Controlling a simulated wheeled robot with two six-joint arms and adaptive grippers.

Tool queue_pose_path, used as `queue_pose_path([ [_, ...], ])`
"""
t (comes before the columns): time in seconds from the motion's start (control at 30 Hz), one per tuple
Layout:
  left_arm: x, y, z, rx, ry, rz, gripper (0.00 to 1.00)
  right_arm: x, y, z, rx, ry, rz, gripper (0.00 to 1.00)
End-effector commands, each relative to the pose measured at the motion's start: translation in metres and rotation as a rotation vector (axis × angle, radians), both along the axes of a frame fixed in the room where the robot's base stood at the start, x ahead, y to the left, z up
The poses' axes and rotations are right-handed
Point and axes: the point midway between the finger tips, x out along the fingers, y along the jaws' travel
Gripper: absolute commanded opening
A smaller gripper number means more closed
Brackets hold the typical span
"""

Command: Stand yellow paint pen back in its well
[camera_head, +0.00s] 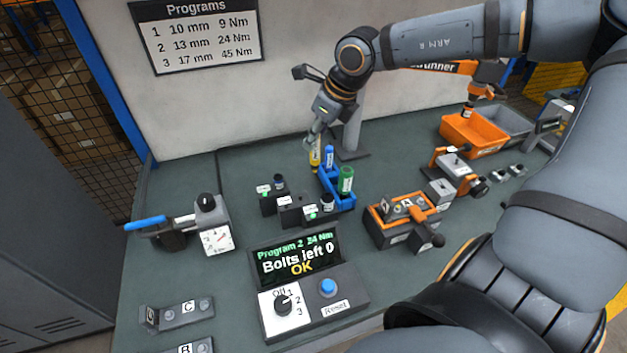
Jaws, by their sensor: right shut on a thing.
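The yellow paint pen (315,158) is upright or nearly so, at the far left end of the blue rack (338,197). My right gripper (316,145) is above it and shut on its upper part. The pen's lower end meets the rack's far end in the picture; I cannot tell whether it is inside a well or just above it. A blue pen (329,156) and a green pen (346,180) stand in the rack. My left gripper is not in view.
Small dark blocks (290,208) stand left of the rack. A control box (312,302) is in front, an orange-and-grey fixture (402,222) to the right. An orange bin (472,137) stands at the back right. The bench (185,185) is clear at back left.

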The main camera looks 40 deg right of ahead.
Motion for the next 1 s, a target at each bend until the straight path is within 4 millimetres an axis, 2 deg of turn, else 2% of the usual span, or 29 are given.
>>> queue_pose_path([
  [0.13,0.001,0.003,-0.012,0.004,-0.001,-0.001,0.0,0.016,-0.038,-0.003,0.002,-0.002,-0.108,0.0],
  [0.23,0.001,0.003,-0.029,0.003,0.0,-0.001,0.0,0.023,-0.064,-0.014,0.004,-0.001,-0.181,0.0],
  [0.4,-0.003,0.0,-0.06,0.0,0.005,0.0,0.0,0.028,-0.088,-0.038,0.006,0.001,-0.248,0.0],
  [0.6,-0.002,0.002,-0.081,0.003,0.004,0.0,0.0,0.03,-0.099,-0.057,0.007,0.003,-0.281,0.0],
  [0.83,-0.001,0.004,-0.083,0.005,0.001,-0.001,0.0,0.03,-0.101,-0.059,0.007,0.004,-0.286,0.0],
  [1.0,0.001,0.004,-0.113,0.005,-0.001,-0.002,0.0,0.03,-0.101,-0.089,0.007,0.004,-0.285,0.0],
])
